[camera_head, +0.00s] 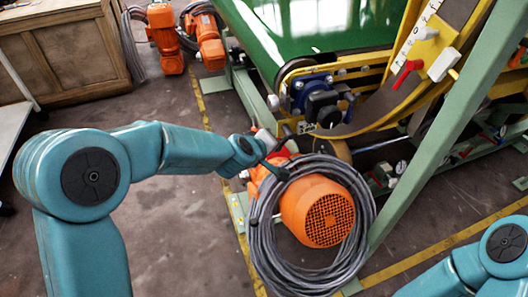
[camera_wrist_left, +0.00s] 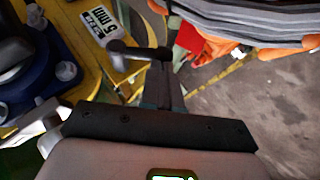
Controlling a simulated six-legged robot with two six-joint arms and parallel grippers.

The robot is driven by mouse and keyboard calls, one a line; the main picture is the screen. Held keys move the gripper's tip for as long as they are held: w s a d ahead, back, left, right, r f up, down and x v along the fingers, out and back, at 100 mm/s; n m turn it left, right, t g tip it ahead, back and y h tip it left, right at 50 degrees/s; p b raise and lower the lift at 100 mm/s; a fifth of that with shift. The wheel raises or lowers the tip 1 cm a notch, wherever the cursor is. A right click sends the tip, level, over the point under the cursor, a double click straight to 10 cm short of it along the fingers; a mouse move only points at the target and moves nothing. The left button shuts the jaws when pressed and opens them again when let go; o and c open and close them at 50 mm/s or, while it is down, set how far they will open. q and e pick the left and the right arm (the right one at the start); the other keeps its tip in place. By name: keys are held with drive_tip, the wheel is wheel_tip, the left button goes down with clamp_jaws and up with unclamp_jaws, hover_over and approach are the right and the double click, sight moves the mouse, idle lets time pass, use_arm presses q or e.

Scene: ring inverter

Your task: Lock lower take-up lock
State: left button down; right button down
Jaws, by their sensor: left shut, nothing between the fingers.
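My left gripper (camera_head: 277,146) reaches in from the left, beside the lower yellow frame and just above a coil of grey cable. In the left wrist view its narrow dark fingers (camera_wrist_left: 166,72) are shut with nothing between them. A grey metal lever with a rounded end (camera_wrist_left: 125,50) lies across or against the fingers there; I cannot tell whether they touch. I cannot tell for certain whether this lever is the lower take-up lock. My right gripper is out of view; only its arm shows at lower right.
An orange motor (camera_head: 318,212) with the grey cable coil (camera_head: 262,235) lies close below my left gripper. A blue bearing housing (camera_head: 312,92) is mounted on the frame behind it. A red handle (camera_head: 408,72) and a green diagonal post (camera_head: 432,140) stand to the right. Floor at left is clear.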

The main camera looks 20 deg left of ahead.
use_arm(q)
drive_tip(key=shift+w+d+f+b, duration=0.1)
drive_tip(key=shift+w+d+f, duration=0.15)
drive_tip(key=shift+f, duration=0.35)
drive_tip(key=shift+w+d+f+b, duration=0.15)
drive_tip(key=shift+d+f, duration=0.15)
drive_tip(key=shift+f, duration=0.25)
drive_tip(key=shift+w+d+f+b, duration=0.1)
drive_tip(key=shift+w+d+f, duration=0.15)
drive_tip(key=shift+f, duration=0.35)
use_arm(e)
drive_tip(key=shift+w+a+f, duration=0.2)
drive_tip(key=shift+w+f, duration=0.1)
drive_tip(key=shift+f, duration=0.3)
use_arm(q)
drive_tip(key=shift+d, duration=0.1)
